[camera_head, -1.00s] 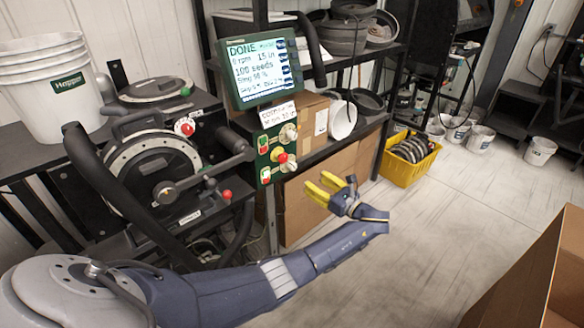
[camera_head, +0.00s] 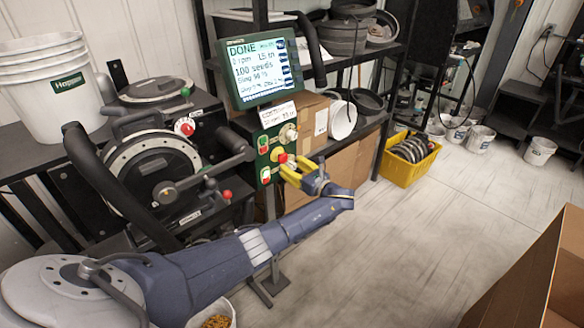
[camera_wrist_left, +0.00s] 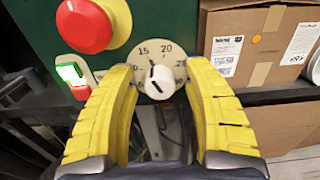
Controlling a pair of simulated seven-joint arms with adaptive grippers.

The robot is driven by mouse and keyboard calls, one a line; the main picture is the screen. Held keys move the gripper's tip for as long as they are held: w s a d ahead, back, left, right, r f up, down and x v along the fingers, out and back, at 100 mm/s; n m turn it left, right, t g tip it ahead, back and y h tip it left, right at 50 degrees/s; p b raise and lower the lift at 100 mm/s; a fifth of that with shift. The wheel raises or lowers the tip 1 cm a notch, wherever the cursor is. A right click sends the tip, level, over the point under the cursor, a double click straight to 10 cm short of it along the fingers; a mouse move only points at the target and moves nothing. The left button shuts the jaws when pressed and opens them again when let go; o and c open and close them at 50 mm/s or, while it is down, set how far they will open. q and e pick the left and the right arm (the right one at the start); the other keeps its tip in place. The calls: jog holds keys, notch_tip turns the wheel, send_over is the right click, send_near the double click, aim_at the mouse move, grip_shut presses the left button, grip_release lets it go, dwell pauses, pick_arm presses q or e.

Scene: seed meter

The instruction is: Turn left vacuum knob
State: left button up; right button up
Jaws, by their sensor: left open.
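A green control panel (camera_head: 266,148) stands below the screen. In the left wrist view, a white knob (camera_wrist_left: 160,83) sits on a round dial (camera_wrist_left: 147,52) marked 15, 20 and 25, low on the panel. My left gripper (camera_head: 294,168) is open in front of the panel's lower right, its yellow fingers on either side of the white knob in the wrist view; I cannot tell whether they touch it. The fingers largely hide this knob in the head view. A second dial knob (camera_head: 289,133) is higher on the panel. My right gripper is not in view.
A red button on a yellow base (camera_wrist_left: 84,25) is close above and left of the fingers, with a lit green and red switch (camera_wrist_left: 72,82) below it. The screen (camera_head: 262,68) reads DONE. A cardboard box (camera_wrist_left: 262,45) stands right of the panel.

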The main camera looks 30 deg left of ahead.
pick_arm(q)
jog(key=shift+c, duration=0.4)
grip_shut()
